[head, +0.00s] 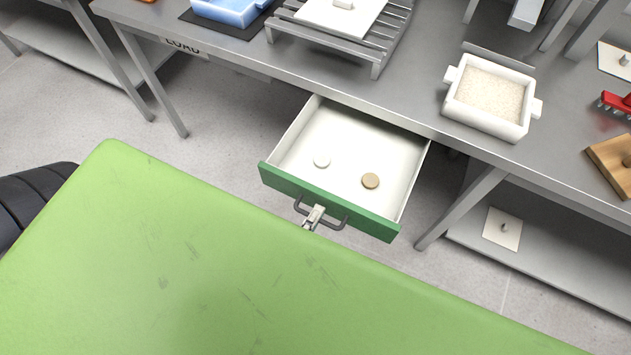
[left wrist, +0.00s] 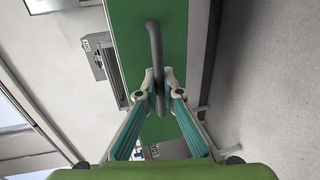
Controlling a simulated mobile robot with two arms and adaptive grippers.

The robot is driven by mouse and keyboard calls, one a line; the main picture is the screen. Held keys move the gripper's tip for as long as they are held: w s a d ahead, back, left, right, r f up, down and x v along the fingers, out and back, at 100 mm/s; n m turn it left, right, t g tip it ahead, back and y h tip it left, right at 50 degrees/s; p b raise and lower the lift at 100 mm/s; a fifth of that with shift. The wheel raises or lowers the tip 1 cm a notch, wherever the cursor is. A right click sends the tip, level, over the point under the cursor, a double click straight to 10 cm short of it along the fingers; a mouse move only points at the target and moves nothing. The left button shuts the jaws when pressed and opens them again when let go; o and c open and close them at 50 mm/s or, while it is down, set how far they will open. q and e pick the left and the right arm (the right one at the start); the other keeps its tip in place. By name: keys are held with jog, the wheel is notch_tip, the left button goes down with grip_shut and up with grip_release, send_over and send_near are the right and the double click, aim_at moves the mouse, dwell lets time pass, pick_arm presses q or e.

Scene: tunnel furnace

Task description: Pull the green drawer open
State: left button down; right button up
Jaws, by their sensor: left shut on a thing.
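The green drawer (head: 328,199) hangs under the grey table and stands pulled out, its white inside showing. Two round discs lie in it, a white one (head: 321,160) and a tan one (head: 371,181). A dark bar handle (head: 333,226) runs along its green front. My left gripper (head: 314,218) is shut on the handle near its middle. In the left wrist view the two fingertips (left wrist: 160,98) close on the dark handle (left wrist: 154,45) in front of the green panel (left wrist: 130,20). My right gripper does not show.
The grey table (head: 410,105) carries a white two-handled box (head: 501,129) of pale grains, a slatted metal rack (head: 375,62), a blue tray (head: 228,14) and a wooden block (head: 603,163). A table leg (head: 461,208) stands right of the drawer. A lower shelf (head: 560,260) lies at right.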

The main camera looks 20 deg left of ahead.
pick_arm(q)
jog(key=c, duration=2.2)
grip_release()
jog(key=v, duration=1.2)
jog(key=shift+d, duration=0.1)
jog(key=shift+f, duration=0.1)
